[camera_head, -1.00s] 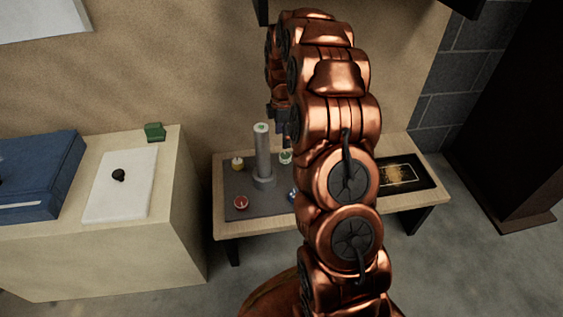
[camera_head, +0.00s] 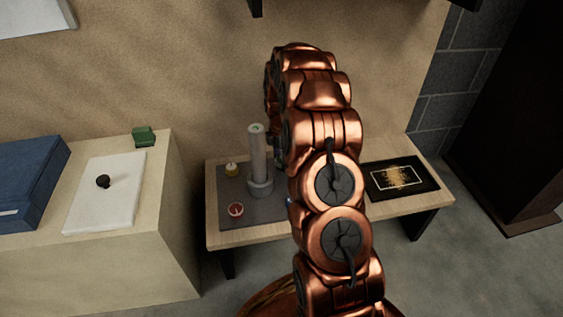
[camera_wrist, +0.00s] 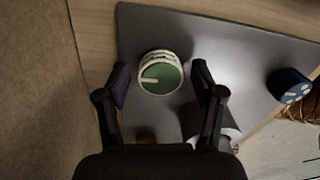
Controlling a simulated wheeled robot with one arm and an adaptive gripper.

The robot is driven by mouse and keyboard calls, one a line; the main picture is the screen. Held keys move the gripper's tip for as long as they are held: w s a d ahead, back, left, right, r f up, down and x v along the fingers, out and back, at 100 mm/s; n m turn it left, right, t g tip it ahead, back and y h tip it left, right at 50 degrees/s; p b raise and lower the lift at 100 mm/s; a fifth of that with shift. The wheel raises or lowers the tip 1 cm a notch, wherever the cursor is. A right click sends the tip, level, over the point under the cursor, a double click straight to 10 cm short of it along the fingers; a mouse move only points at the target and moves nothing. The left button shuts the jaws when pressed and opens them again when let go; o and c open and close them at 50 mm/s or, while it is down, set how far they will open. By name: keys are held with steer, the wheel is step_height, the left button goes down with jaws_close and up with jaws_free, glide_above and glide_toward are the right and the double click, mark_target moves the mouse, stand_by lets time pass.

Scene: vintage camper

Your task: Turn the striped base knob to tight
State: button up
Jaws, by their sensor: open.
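A round knob with a green top (camera_wrist: 162,77) and a pale base banded with darker lines sits on the grey mat (camera_wrist: 232,52) in the wrist view. A white pointer line on its top points left. My gripper (camera_wrist: 160,70) is open, with one finger to each side of this knob and gaps visible on both sides. How far the fingertips are above the mat is hard to tell. In the head view, my arm mostly hides this knob and my gripper. No marking for tight is readable.
A grey post (camera_head: 257,158) stands close to the green knob. A black panel with gold print (camera_head: 402,178) lies on the table's right side.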

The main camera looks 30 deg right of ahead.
steer(key=c, duration=1.1)
steer(key=shift+c, duration=0.2)
